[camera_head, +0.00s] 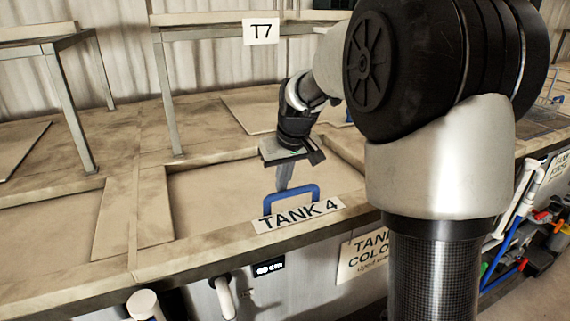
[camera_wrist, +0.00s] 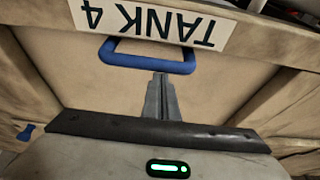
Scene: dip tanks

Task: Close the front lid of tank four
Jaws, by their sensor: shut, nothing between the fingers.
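The front lid of tank four (camera_head: 215,195) is a tan, stained panel lying about flat within the tank top's rim, behind the "TANK 4" label (camera_head: 297,214). Its blue handle (camera_head: 292,195) is at the front edge by the label. In the wrist view the lid (camera_wrist: 215,95) fills the middle, with the blue handle (camera_wrist: 147,65) above my fingertips. My gripper (camera_head: 283,187) points down over the lid, just behind the handle; its fingers (camera_wrist: 160,76) are together and hold nothing. Whether the fingertips touch the lid or handle, I cannot tell.
A raised rack with a "T7" sign (camera_head: 261,30) stands behind, its legs on the tank tops. Another panel (camera_head: 245,115) lies behind the rim. White pipes (camera_head: 226,298) and a "TANK COLO…" sign (camera_head: 362,257) are on the front. A blue piece (camera_wrist: 25,132) shows lower left in the wrist view.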

